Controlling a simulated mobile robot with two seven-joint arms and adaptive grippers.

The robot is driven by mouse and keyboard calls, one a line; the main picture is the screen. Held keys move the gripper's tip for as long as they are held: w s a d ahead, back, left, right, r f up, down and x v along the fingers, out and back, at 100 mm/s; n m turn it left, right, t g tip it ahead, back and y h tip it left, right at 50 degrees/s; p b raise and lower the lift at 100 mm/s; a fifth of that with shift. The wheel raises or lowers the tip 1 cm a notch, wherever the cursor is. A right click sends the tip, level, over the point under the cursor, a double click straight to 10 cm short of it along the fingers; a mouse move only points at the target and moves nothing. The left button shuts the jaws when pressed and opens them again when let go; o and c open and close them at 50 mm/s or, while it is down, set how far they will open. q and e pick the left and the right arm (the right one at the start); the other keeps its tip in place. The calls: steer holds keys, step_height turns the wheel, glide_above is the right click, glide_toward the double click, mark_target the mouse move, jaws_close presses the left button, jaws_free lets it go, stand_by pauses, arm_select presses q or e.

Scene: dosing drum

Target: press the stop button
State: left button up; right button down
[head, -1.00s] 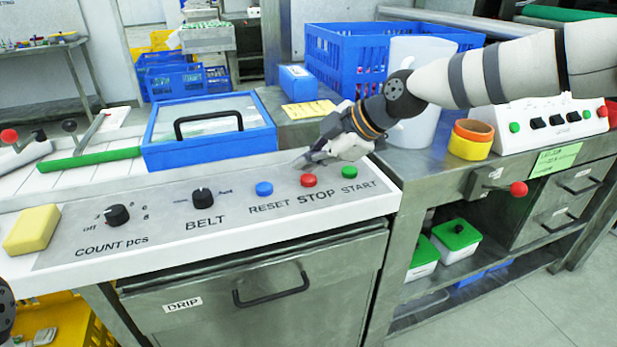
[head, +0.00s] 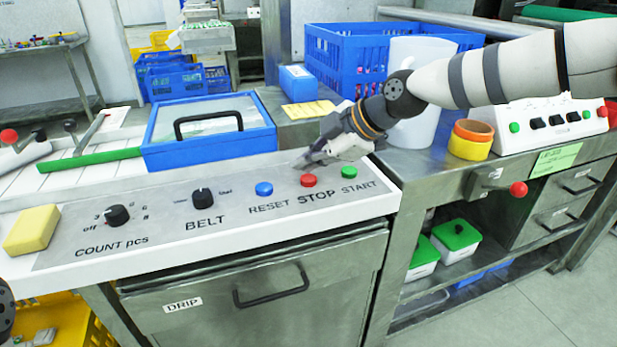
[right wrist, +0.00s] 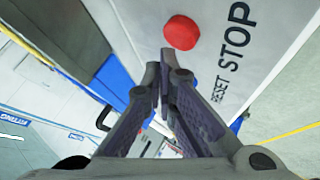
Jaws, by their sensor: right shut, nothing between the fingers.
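The red stop button (head: 308,180) sits on the sloped control panel (head: 150,217), above the label STOP. The blue reset button (head: 264,189) is to its left and the green start button (head: 348,172) to its right. My right gripper (head: 300,163) is shut and empty, just behind the stop button and apart from it as far as I can tell. In the right wrist view the red button (right wrist: 181,32) lies just beyond the closed fingertips (right wrist: 158,55). My left gripper is not in view; only a dark bit of an arm shows at the left edge.
The count knob (head: 117,215), belt knob (head: 202,198) and a yellow sponge-like block (head: 31,230) are on the panel's left. A blue-framed lid with a handle (head: 208,131) stands behind it. A white bucket (head: 417,90) and yellow ring (head: 468,148) stand to the right.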

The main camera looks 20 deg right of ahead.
mark_target(308, 180)
steer(key=shift+f, duration=0.1)
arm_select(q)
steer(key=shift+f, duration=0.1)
arm_select(e)
steer(key=shift+f, duration=0.35)
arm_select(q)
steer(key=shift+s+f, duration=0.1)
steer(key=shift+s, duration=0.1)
arm_select(e)
steer(key=shift+f, duration=0.5)
stand_by(0.4)
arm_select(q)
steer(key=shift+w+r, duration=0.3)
arm_select(e)
steer(key=shift+r, duration=0.9)
steer(key=shift+r+p, duration=0.65)
steer(key=shift+r, duration=2)
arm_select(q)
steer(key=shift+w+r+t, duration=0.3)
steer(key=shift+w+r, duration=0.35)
arm_select(e)
steer(key=shift+f, duration=0.1)
